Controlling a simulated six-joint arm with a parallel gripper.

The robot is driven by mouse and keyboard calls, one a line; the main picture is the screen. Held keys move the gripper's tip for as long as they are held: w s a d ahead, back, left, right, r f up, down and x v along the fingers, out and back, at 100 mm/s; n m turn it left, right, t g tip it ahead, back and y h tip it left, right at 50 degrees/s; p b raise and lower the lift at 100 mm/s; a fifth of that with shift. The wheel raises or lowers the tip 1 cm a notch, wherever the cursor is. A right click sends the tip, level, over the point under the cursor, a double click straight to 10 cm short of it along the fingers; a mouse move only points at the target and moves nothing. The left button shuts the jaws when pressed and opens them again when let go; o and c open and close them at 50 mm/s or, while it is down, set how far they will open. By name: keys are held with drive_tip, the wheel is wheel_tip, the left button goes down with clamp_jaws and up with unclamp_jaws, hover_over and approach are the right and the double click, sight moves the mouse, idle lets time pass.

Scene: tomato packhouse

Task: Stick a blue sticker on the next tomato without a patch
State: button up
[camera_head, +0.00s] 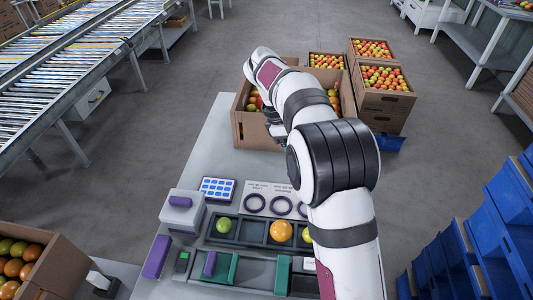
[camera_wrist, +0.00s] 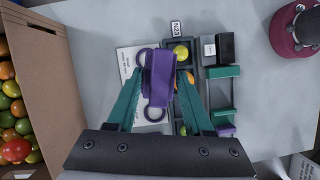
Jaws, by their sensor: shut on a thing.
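My gripper (camera_wrist: 160,80) has teal fingers and is shut on a purple tool (camera_wrist: 157,88), seen in the wrist view above the table. In the head view my arm hides most of the gripper. A dark tray (camera_head: 252,231) holds a yellow-green tomato (camera_head: 223,226), an orange tomato (camera_head: 281,230), and another yellow-green tomato (camera_head: 307,235) partly behind my arm. In the wrist view the yellow tomato (camera_wrist: 181,52) shows, and the others are partly covered. Blue stickers (camera_head: 217,188) lie on a purple-edged sheet left of the rings. Patches on the tomatoes are too small to tell.
A white card with purple rings (camera_head: 255,204) lies behind the tray. A white box (camera_head: 182,213) and a purple block (camera_head: 157,257) stand left. A cardboard crate of tomatoes (camera_head: 251,131) stands at the far table end.

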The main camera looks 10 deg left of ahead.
drive_tip(key=s+d+r+m+g+y, duration=0.4)
drive_tip(key=s+d+m+y, duration=0.15)
drive_tip(key=m, duration=1.05)
drive_tip(key=w+a+f+m+t+y, duration=0.1)
drive_tip(key=w+a+f+m+t, duration=0.3)
drive_tip(key=a+m, duration=0.55)
drive_tip(key=w+a+f+m+t, duration=0.1)
drive_tip(key=w+a+f+m, duration=0.2)
drive_tip(key=a+f+m, duration=0.45)
drive_tip(key=w+a+f+m+t+y, duration=0.1)
drive_tip(key=w+a+f+m+t, duration=0.25)
drive_tip(key=a+m, duration=0.75)
drive_tip(key=shift+n, duration=0.7)
drive_tip(key=shift+w+a+f, duration=0.1)
drive_tip(key=shift+a+f, duration=0.1)
drive_tip(key=shift+f, duration=0.75)
drive_tip(key=shift+s+a+f, duration=0.1)
drive_tip(key=shift+a+f, duration=0.05)
drive_tip(key=shift+f, duration=0.8)
drive_tip(key=shift+w+a+f, duration=0.1)
drive_tip(key=shift+a+f, duration=0.1)
drive_tip(key=shift+f, duration=0.75)
drive_tip(key=shift+f, duration=0.4)
wheel_tip(320, 180, up, 7)
